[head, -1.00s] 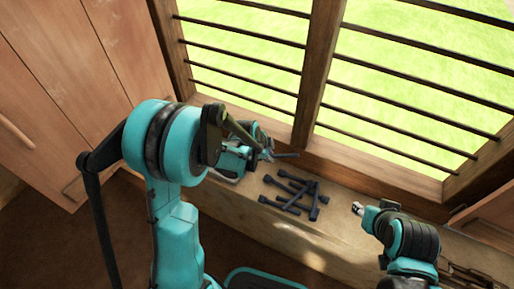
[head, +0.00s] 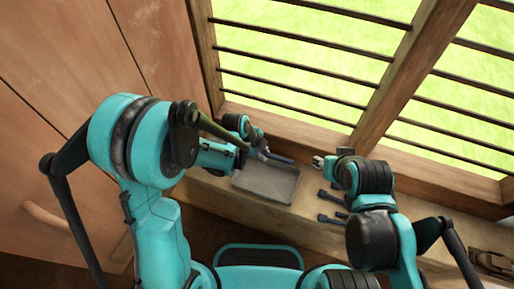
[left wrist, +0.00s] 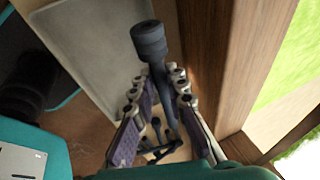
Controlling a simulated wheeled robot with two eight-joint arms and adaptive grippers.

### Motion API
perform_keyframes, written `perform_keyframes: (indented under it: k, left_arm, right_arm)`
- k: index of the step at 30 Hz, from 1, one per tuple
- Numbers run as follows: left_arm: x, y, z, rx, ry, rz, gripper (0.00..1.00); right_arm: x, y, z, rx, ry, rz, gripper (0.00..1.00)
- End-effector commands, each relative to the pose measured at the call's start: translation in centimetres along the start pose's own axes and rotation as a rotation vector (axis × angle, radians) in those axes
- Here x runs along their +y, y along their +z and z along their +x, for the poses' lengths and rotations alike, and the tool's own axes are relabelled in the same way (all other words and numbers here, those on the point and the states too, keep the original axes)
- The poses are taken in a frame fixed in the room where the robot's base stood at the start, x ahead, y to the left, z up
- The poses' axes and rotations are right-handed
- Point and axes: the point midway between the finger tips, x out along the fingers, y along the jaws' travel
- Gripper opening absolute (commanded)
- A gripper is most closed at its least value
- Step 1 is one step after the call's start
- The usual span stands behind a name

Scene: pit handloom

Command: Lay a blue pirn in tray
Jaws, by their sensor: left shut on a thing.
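My left gripper (head: 262,153) is shut on a dark blue pirn (head: 281,159). It holds the pirn above the far edge of a grey tray (head: 266,184) on the ledge. In the left wrist view the pirn's thick end (left wrist: 149,40) sticks out past the fingers (left wrist: 160,100), and the tray (left wrist: 90,40) lies beside it on the left. The visible part of the tray is empty. Other dark pirns (head: 329,196) lie on the ledge right of the tray, partly hidden by my right arm. My right gripper (head: 319,161) is above them; its jaws are too small to read.
The wooden ledge (head: 225,201) runs below a barred window, whose frame (head: 300,128) stands close behind the tray. A wooden cabinet (head: 60,60) stands at the left. A wooden block (head: 493,262) lies at the far right.

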Motion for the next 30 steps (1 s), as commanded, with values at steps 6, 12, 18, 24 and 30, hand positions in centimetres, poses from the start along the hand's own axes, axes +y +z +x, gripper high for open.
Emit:
perform_keyframes:
  k: [6, 12, 18, 24, 30]
  left_arm:
    - [0.3, 0.1, 0.9, 0.001, 0.001, 0.002, 0.0]
    - [0.8, 0.6, 2.5, 0.0, 0.001, 0.001, 0.0]
    - [1.5, 1.1, 4.5, 0.0, 0.001, 0.001, 0.0]
    - [2.2, 1.6, 6.5, 0.0, 0.0, 0.001, 0.0]
    - [2.6, 1.9, 7.8, 0.0, 0.001, 0.001, 0.0]
  right_arm:
    - [0.0, 0.4, 0.6, 0.0, 0.0, 0.0, 0.4]
    - [0.0, 1.2, 1.7, 0.0, 0.0, 0.0, 0.4]
    - [0.0, 2.1, 2.9, 0.0, 0.0, 0.0, 0.4]
    - [0.0, 3.2, 4.5, 0.0, 0.0, 0.0, 0.4]
    - [0.0, 4.1, 5.7, 0.0, 0.0, 0.0, 0.4]
